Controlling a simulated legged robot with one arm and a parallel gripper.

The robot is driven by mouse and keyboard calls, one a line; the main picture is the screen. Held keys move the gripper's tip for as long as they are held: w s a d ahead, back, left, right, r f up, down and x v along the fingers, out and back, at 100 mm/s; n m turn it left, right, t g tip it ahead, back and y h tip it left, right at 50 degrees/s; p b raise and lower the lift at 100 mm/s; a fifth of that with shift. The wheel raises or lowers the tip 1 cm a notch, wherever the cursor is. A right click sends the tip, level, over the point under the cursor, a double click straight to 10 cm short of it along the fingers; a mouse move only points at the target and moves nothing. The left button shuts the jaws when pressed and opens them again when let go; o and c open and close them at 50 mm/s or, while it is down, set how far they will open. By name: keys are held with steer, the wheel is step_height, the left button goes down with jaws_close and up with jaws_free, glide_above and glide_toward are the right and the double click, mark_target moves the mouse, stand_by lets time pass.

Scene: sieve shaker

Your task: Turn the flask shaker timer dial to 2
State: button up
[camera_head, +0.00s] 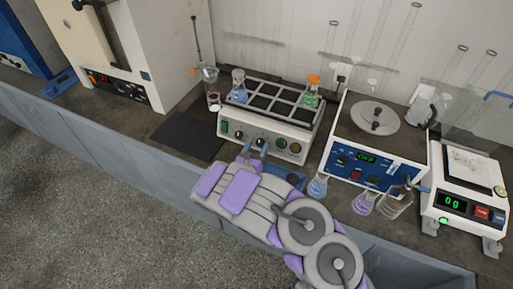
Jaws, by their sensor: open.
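The flask shaker (233,114) is a white box with a dark grid rack on top that holds a few flasks with coloured liquid. Its front panel carries a row of small dark knobs and coloured buttons, including a green one at the left end. The labels and the dial setting are too small to read, so I cannot tell which knob is the timer dial. My gripper (257,146) is open, with its fingertips close in front of the panel's lower middle, near the knobs. I cannot tell whether they touch a knob.
A balance (470,210) reads 0 g at far right.

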steer(key=shift+d, duration=0.1)
steer(key=p+v, duration=0.4)
steer(key=v, duration=1.3)
steer(key=shift+p, duration=0.3)
steer(key=shift+s+a, duration=0.2)
steer(key=shift+a, duration=0.05)
